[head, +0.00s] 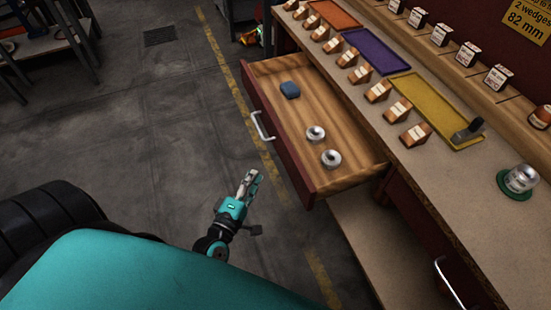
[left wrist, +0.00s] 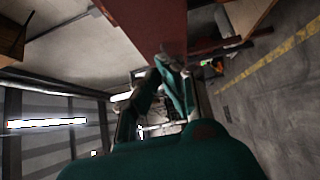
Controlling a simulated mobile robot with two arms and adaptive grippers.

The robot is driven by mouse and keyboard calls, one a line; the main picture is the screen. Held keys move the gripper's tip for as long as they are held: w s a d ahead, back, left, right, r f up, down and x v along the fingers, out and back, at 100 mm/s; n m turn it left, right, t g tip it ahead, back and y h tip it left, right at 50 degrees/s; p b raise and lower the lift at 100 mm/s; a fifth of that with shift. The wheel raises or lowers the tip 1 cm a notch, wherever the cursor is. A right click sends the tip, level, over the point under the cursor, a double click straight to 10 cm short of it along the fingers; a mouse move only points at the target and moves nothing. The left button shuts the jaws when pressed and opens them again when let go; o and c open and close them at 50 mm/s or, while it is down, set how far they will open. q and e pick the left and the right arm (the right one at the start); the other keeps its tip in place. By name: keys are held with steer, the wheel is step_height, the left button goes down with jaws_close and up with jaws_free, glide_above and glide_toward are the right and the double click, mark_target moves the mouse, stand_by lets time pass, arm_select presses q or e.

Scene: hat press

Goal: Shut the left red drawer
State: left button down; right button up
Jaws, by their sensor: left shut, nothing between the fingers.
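The left red drawer (head: 350,178) is pulled out from the bench, with a dark red front and a pale bar handle (head: 262,126). My right gripper is not in view.
The bench top (head: 430,175) carries orange, purple and yellow trays, several wooden wedges and a jar (head: 521,178) on a green disc. Another red front with a handle (head: 449,283) is at the lower right. The floor left of the drawer is clear.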

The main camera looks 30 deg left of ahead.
arm_select(q)
glide_toward(280, 148)
steer(key=w+a, duration=0.2)
steer(key=a, duration=0.1)
steer(key=w+d, duration=0.2)
steer(key=shift+w+d+r+p, duration=0.25)
steer(key=shift+w+d+p, duration=0.1)
steer(key=shift+w+p, duration=0.05)
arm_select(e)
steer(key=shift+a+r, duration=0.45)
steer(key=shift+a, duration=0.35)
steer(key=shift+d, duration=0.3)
